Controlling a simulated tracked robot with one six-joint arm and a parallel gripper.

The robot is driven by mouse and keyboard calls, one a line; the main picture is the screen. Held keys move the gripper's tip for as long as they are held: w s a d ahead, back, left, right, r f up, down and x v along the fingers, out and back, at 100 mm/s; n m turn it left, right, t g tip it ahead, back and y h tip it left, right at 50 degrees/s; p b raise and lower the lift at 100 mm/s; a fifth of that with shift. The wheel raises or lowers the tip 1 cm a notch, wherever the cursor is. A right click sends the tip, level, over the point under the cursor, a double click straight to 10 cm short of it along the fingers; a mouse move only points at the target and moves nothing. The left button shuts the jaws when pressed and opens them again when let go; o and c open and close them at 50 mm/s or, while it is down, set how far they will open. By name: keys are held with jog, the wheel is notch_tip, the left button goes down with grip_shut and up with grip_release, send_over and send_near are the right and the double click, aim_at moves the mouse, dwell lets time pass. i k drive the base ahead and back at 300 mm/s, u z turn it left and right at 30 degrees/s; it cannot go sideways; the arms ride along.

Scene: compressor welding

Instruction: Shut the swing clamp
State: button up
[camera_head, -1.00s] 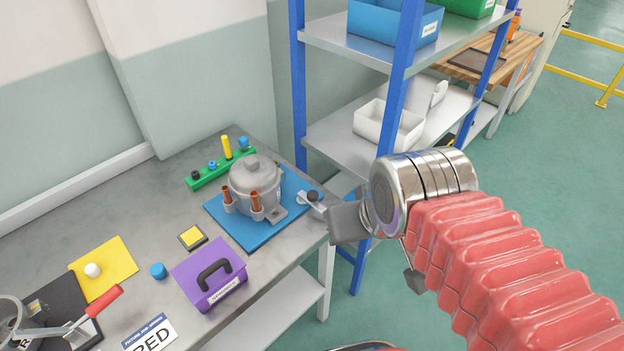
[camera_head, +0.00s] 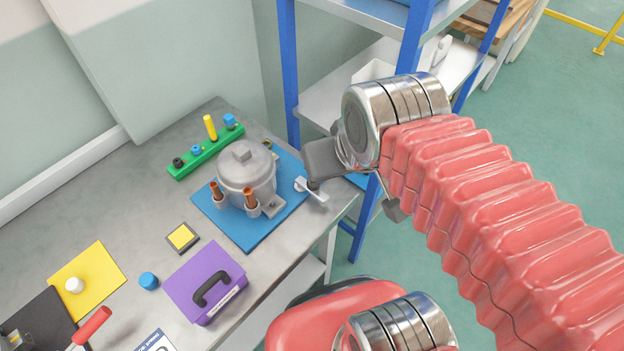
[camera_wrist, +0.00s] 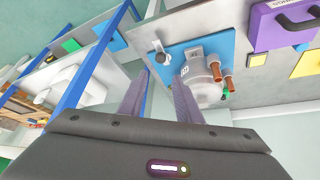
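The compressor (camera_head: 246,175), a grey domed can with copper stubs, stands upright on a blue plate (camera_head: 232,228) on the bench. The swing clamp (camera_head: 312,190) is a small light-grey arm at the plate's right edge, pointing away from the compressor; my gripper partly covers it in the head view. In the wrist view the clamp (camera_wrist: 161,57) shows a dark knob, with the compressor (camera_wrist: 203,85) to its right. My gripper (camera_wrist: 158,82) is open, with two fingers apart and nothing seen between them. Contact with the clamp cannot be told.
A green rack (camera_head: 205,152) with several coloured pegs lies behind the compressor. A purple case (camera_head: 195,275), a yellow-topped block (camera_head: 182,237) and a yellow mat (camera_head: 100,270) lie to the left and front. A blue-posted shelf (camera_head: 287,60) stands close behind my gripper.

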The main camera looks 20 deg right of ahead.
aim_at(314, 188)
jog(key=k, duration=1)
jog(key=u, duration=1)
jog(key=i, duration=0.3)
jog(key=z, duration=0.15)
